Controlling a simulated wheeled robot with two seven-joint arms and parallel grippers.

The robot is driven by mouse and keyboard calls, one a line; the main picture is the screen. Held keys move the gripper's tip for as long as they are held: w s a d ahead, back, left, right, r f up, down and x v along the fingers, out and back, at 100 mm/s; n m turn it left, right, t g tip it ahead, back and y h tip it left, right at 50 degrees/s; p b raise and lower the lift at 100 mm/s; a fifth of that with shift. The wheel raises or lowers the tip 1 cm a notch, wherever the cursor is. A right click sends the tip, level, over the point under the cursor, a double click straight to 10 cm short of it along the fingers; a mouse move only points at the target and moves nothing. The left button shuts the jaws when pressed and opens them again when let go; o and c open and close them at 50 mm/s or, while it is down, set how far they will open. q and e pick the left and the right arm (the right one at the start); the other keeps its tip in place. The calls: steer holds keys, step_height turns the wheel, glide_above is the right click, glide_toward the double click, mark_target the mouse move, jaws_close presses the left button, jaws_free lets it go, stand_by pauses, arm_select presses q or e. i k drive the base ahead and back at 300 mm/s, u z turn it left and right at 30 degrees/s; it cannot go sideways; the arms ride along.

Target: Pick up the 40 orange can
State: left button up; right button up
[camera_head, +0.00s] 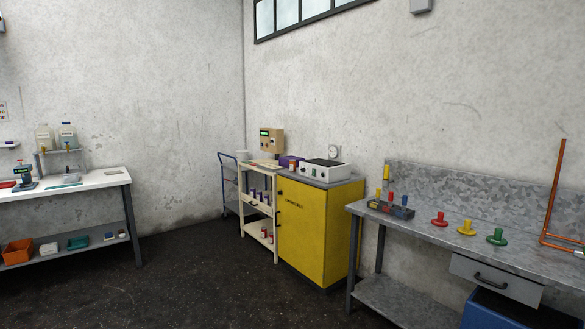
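I cannot make out an orange can marked 40 in the head view. Small red-and-white can-like items (264,232) stand on the lower shelf of the cream trolley (261,170), but they are too small to read. Several small purple-and-white containers (259,196) stand on its middle shelf. An orange bin (17,252) sits on the lower shelf of the left bench. Neither of my grippers is in view.
A yellow cabinet (310,230) stands right of the trolley, with a blue cart (229,180) behind. A white-topped bench (98,180) is at the left and a metal workbench (450,239) at the right. The dark floor (190,280) between them is clear.

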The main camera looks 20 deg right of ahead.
mark_target(291, 163)
steer(key=z, duration=0.25)
steer(key=i, duration=2.75)
steer(key=z, duration=1.2)
steer(key=i, duration=1.85)
steer(key=z, duration=0.55)
